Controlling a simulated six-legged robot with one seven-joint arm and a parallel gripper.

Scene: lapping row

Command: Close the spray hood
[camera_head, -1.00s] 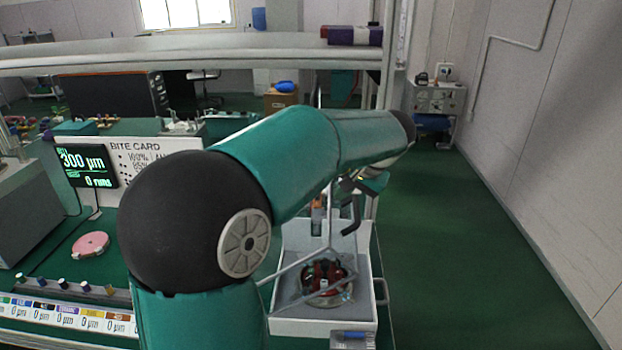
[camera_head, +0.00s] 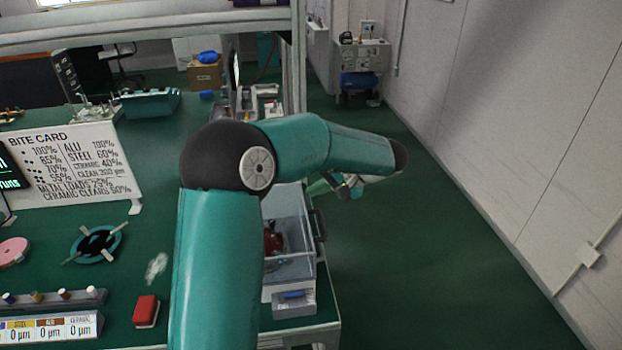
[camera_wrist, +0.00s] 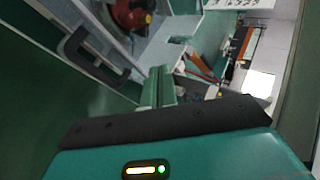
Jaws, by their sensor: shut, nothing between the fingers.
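The spray hood (camera_head: 290,222) is a clear box at the right end of the green bench. It appears to be down over its pale tray, with a red part (camera_head: 272,240) inside; my arm hides its left side. Its dark handle (camera_head: 319,226) is on the right side. In the wrist view the handle (camera_wrist: 95,57) lies left of my gripper, and the red part (camera_wrist: 132,14) is at the top. My gripper (camera_wrist: 157,86) is shut and empty, apart from the handle. In the head view the gripper end is mostly hidden behind my forearm.
A red block (camera_head: 146,311) and a teal ring (camera_head: 97,243) lie on the bench to the left. A post (camera_head: 294,60) and shelf stand behind. The floor (camera_head: 420,260) between bench and right wall is clear. A cart (camera_head: 362,65) stands at the back.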

